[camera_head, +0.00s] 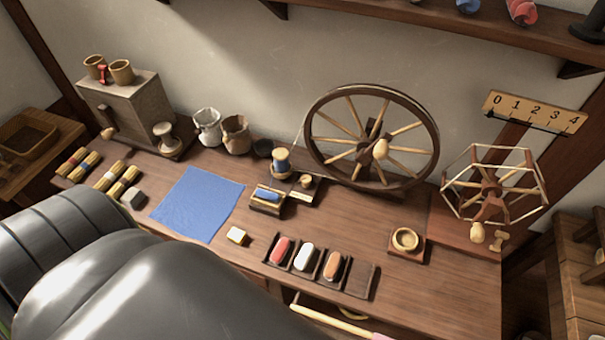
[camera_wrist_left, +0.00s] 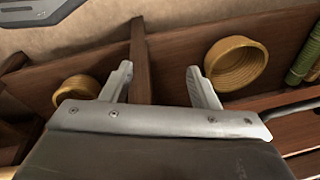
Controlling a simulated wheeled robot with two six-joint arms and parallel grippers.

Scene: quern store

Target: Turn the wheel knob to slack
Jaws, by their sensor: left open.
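The spinning wheel (camera_head: 318,123) stands upright at the back of the wooden table, with a pale rounded knob (camera_head: 380,149) near its hub. A small block with a pale round top and a label (camera_head: 305,187) sits at the wheel's lower left. I cannot read the label. My left gripper (camera_wrist_left: 158,76) shows in the wrist view, open, with a dark wooden post (camera_wrist_left: 139,55) seen between its fingers. No wheel or knob shows there. In the head view my left arm covers the lower left, and its gripper is not visible. My right gripper is not in view.
The table holds a blue cloth (camera_head: 197,204), a tray of coloured rolls (camera_head: 360,281), a small ring dish (camera_head: 405,240) and a skein reel (camera_head: 491,189). A number board (camera_head: 535,111) hangs at right. Woven baskets (camera_wrist_left: 238,64) show near my left gripper.

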